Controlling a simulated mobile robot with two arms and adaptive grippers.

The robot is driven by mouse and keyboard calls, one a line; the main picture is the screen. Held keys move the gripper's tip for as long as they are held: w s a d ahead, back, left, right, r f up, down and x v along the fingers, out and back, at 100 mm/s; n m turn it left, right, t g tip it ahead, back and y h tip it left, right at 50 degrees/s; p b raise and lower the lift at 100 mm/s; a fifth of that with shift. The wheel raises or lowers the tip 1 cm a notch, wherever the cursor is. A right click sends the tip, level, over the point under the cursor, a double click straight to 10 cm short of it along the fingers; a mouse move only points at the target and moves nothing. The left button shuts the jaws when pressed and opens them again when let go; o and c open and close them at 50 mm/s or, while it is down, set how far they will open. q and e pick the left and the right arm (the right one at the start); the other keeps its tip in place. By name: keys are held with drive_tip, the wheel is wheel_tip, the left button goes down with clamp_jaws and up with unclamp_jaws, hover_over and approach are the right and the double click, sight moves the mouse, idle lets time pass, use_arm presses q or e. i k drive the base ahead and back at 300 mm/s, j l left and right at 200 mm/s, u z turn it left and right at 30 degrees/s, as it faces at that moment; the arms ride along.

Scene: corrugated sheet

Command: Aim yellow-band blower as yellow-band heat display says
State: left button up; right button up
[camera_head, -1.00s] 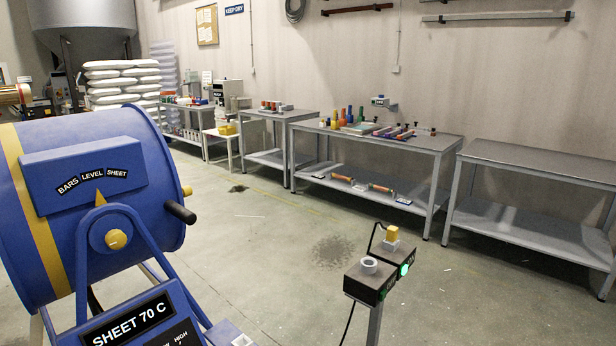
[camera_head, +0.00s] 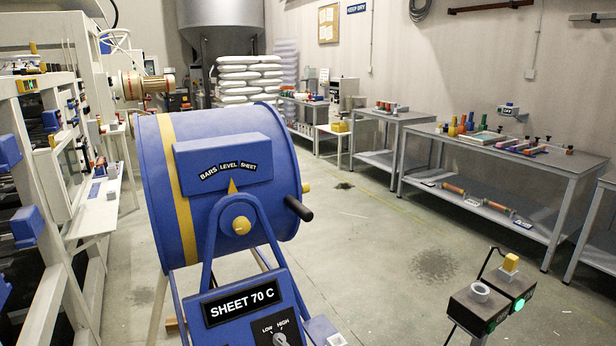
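The blower is a blue drum with a yellow band (camera_head: 178,190), standing on a blue stand in the middle left of the head view. Its dial plate (camera_head: 229,170) reads BARS, LEVEL, SHEET, and the yellow pointer (camera_head: 232,187) points up at LEVEL. A yellow hub (camera_head: 241,226) and a black handle (camera_head: 299,208) show on its side. The black display (camera_head: 242,302) on the stand reads SHEET 70 C. Below it is a knob (camera_head: 280,340) marked LOW and HIGH, cut by the bottom edge; its setting is unclear. Neither gripper shows.
A post with two dark boxes (camera_head: 492,300), a green light and a yellow block stands at lower right. A white machine frame (camera_head: 60,230) fills the left side. Grey benches (camera_head: 500,160) line the right wall. The concrete floor (camera_head: 390,240) between is clear.

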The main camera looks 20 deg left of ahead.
sight(187, 160)
drive_tip(key=j+u, duration=0.2)
drive_tip(key=j, duration=0.35)
drive_tip(key=i+j+u, duration=0.2)
drive_tip(key=j, duration=0.3)
drive_tip(key=j+u, duration=0.2)
drive_tip(key=j, duration=0.35)
